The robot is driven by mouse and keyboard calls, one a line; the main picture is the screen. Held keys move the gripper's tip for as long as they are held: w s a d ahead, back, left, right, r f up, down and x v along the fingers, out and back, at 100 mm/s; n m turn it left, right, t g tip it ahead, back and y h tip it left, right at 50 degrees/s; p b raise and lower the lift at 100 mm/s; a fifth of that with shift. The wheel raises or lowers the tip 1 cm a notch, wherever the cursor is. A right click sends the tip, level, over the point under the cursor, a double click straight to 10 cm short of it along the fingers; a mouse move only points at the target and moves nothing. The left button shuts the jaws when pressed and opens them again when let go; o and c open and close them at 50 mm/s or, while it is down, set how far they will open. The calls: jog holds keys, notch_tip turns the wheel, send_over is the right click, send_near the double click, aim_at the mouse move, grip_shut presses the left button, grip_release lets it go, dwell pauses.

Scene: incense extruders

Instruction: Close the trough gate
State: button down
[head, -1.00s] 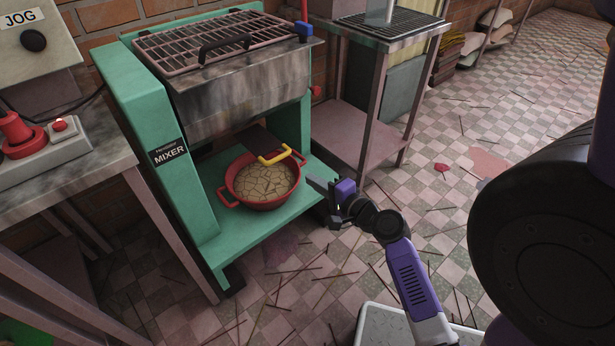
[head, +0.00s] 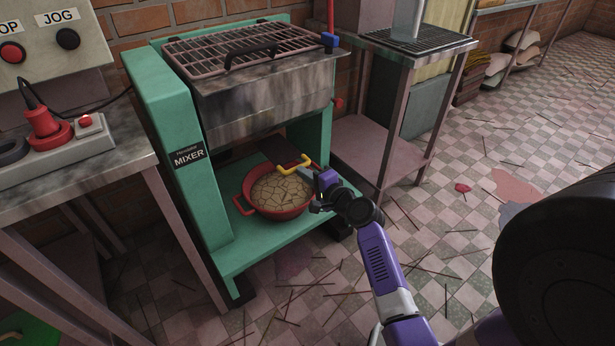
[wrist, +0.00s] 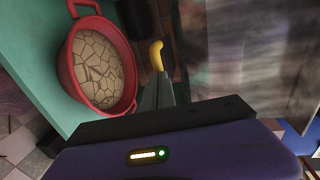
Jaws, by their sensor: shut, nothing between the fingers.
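The trough gate (head: 279,149) is a dark plate sticking out below the metal trough (head: 265,100) of the green mixer. Its yellow handle (head: 292,166) is at the outer end, and it also shows in the wrist view (wrist: 156,54). My gripper (head: 303,175) is shut and empty, just right of the handle and at its near side. In the wrist view the closed fingers (wrist: 158,90) point at the handle's lower end. I cannot tell whether they touch it.
A red bowl (head: 244,205) of cracked tan dough stands on the mixer's green shelf (head: 225,262), below the handle. A metal side table (head: 372,150) stands to the right. A bench with red controls (head: 45,128) stands to the left. Sticks litter the checkered floor.

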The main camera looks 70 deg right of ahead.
aim_at(287, 158)
jog(key=x, duration=0.4)
jog(key=r+x, duration=0.1)
jog(key=x, duration=0.1)
jog(key=shift+w+d+r, duration=0.1)
jog(key=shift+w+d, duration=0.2)
jog(key=shift+w, duration=0.1)
jog(key=shift+w+r, duration=0.15)
jog(key=shift+w, duration=0.05)
